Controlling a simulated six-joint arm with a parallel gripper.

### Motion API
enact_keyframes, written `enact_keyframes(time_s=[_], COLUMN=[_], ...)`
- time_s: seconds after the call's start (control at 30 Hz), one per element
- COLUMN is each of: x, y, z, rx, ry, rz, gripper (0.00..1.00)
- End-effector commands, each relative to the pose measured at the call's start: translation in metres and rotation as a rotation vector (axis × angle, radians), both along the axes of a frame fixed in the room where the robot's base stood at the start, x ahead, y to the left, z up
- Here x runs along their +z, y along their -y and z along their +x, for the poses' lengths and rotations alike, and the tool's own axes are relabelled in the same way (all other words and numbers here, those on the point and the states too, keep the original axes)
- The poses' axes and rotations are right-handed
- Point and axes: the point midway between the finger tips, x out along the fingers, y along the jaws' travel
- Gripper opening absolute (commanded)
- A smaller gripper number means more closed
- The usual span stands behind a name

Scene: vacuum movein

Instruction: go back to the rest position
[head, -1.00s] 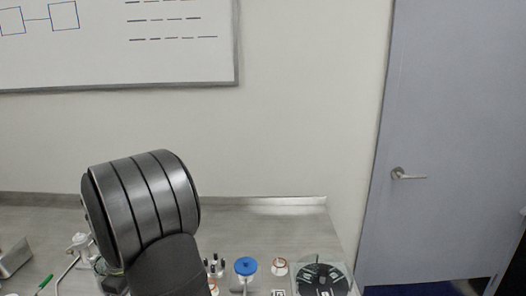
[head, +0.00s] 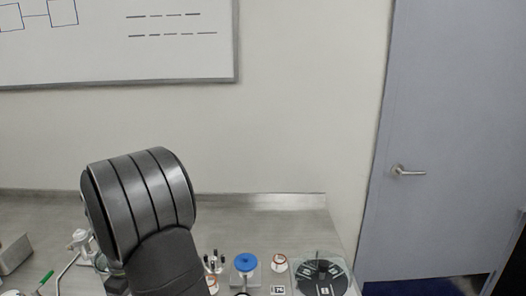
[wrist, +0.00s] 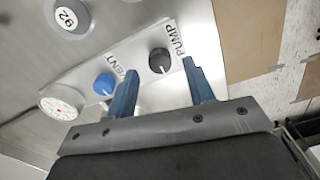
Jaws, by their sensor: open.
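My gripper (wrist: 160,68) shows in the wrist view with its two blue fingers apart and nothing between the tips. It is over a metal panel with a blue knob (wrist: 103,84) by the word VENT and a black knob (wrist: 159,61) by the word PUMP. The knobs are near the fingers; I cannot tell the gap in depth. In the head view my dark arm rises in front of the bench (head: 255,210); the gripper is hidden there.
A round gauge (wrist: 62,102) and a numbered round cap (wrist: 71,17) are on the left in the wrist view. The bench's right part holds a blue-topped item (head: 246,262), a white jar (head: 279,263) and a black disc (head: 321,279). A green pen (head: 46,278) lies at left.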

Motion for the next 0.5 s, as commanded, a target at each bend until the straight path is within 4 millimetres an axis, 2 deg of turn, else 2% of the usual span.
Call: enact_keyframes(time_s=[0.03, 0.5], x=[0.011, 0.105], y=[-0.001, 0.0], z=[0.001, 0.0], rx=[0.0, 0.0], ry=[0.004, 0.004], rz=[0.003, 0.003], gripper=[0.49, 0.49])
